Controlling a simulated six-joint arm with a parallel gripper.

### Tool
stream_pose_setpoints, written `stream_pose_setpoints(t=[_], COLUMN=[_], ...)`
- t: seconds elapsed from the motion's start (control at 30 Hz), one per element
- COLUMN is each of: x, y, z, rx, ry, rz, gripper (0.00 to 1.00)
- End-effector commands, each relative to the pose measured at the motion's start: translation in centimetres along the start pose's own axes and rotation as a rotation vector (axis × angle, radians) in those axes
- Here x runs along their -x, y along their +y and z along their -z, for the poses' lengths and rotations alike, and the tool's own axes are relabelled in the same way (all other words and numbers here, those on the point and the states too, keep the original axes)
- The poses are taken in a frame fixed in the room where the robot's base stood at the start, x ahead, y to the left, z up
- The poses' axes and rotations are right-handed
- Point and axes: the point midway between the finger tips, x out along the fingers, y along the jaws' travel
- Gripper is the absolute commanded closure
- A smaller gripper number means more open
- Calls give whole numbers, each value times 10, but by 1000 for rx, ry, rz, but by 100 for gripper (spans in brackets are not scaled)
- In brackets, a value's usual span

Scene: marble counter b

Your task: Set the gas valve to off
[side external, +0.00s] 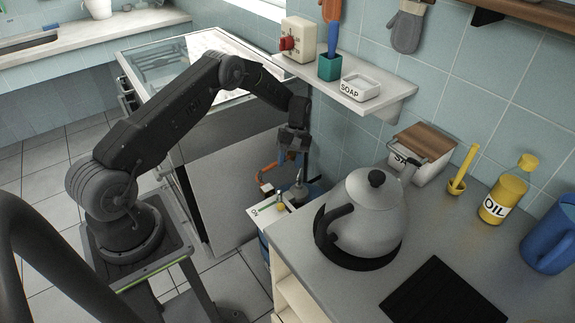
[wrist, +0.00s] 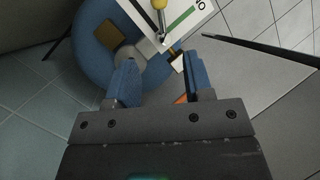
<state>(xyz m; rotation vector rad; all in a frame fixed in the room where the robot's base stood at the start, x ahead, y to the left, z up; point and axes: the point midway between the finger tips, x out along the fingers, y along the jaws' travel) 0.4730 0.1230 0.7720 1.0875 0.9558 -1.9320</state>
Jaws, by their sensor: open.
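The gas valve sits on a blue gas cylinder (wrist: 88,48), down in the gap between the stove and the counter. A white label plate (wrist: 190,18) with a green strip and black lettering shows beside the valve's yellow-ended lever (wrist: 159,4) in the wrist view. The grey valve body (wrist: 130,48) is partly hidden by my finger. In the side view the plate (side external: 258,211) and grey valve top (side external: 299,190) are small. My gripper (side external: 293,152) points down above the valve, open and empty; its blue-padded fingers (wrist: 160,80) are apart. The exact lever setting is unclear.
A grey kettle (side external: 366,205) stands on the counter close to the gap. The stove (side external: 225,170) borders its other side. A wall shelf (side external: 350,92) holds a timer-like box, teal cup and soap dish. An orange hose (side external: 265,172) runs near the valve.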

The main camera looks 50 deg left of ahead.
Motion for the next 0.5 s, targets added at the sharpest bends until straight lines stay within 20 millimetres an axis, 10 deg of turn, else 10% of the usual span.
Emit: stream_pose_setpoints(t=[0.5], x=[-26], y=[-56], z=[-10], rx=[424], ry=[-392], rz=[-640], gripper=[100])
